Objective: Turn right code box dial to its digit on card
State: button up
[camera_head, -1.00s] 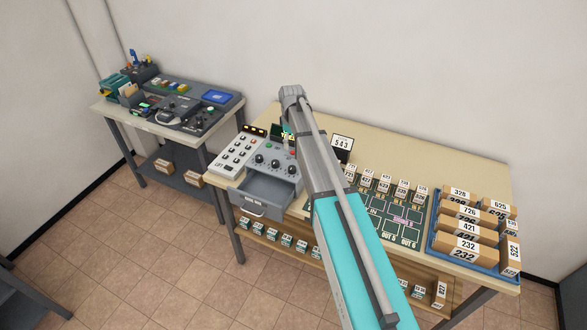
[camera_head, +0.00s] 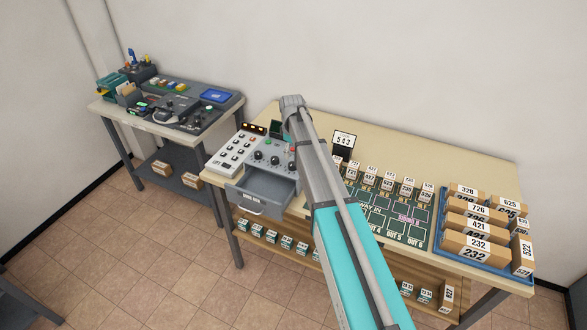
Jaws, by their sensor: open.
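The code box (camera_head: 268,183) is a grey box with an open drawer (camera_head: 262,196) and several black dials on its sloped top. The right dial (camera_head: 291,165) shows just left of my arm; its pointer is too small to read. My arm reaches from the lower right up over the table beside the code box. Contact with the dial cannot be seen.
A white keypad panel (camera_head: 237,151) sits left of the code box. A dark green mat (camera_head: 399,218) with small numbered boxes lies right of my arm. A blue tray (camera_head: 440,242) of brown parcels is at the far right. A second desk (camera_head: 152,124) stands left.

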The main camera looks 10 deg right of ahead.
aim_at(292, 164)
jog(key=shift+f+b, duration=2.95)
jog(key=shift+f, duration=0.3)
